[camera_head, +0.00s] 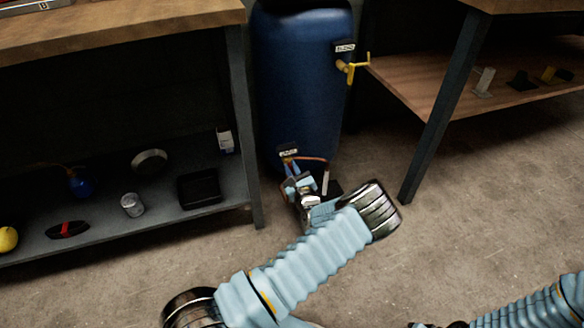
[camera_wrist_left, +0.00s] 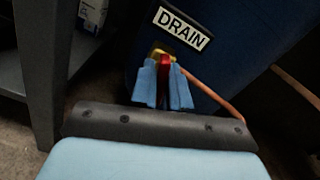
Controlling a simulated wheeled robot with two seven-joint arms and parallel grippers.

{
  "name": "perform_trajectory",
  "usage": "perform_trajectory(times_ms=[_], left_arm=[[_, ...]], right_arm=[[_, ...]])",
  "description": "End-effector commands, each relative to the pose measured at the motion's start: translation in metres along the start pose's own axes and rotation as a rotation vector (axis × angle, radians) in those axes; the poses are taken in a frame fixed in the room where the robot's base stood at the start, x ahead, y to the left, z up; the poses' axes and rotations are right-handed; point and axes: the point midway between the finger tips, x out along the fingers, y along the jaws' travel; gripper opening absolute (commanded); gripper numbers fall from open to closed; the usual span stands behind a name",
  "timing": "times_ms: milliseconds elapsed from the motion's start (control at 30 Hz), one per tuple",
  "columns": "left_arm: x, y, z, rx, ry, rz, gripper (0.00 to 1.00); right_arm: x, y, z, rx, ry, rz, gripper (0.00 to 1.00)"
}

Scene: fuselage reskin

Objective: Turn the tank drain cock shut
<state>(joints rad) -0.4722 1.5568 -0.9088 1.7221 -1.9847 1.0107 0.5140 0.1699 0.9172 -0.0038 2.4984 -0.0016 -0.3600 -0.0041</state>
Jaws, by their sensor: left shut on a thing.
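A blue tank (camera_head: 300,85) stands upright between two benches. Low on its front is a DRAIN label (camera_wrist_left: 181,29), and just below it is the drain cock, whose red handle (camera_wrist_left: 164,66) and a bit of yellow show in the left wrist view. My left gripper (camera_head: 290,168) reaches in low at the tank. In the left wrist view its two blue fingers (camera_wrist_left: 163,82) are shut on the red handle, one on each side. The fingers hide much of the cock. My right gripper is not in view; only part of my right arm shows at lower right.
A yellow valve (camera_head: 352,67) with its own label sticks out higher on the tank. A copper-coloured pipe (camera_wrist_left: 216,97) runs beside the cock. A dark bench leg (camera_head: 243,130) stands close on the left, another (camera_head: 440,110) on the right. The concrete floor (camera_head: 490,190) is open.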

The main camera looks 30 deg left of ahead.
Motion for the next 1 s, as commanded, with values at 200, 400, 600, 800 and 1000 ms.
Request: perform_trajectory(times_ms=[200,400,600,800,1000], left_arm=[[-0.0003,0.0003,0.0006,0.156,0.002,0.0,0.0],[-0.0003,0.0006,0.0002,0.265,0.001,0.0,0.0],[-0.0004,0.0009,-0.0002,0.327,0.001,0.0,0.0],[-0.0004,0.0011,-0.0007,0.348,0.001,0.0,0.0],[-0.0004,0.0012,-0.0008,0.349,0.001,0.0,0.0]], right_arm=[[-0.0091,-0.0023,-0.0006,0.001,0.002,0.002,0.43],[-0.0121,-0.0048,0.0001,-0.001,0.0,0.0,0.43],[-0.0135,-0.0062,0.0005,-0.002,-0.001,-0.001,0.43],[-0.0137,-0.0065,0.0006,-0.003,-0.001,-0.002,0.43],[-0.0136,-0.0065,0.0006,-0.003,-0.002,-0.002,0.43]])
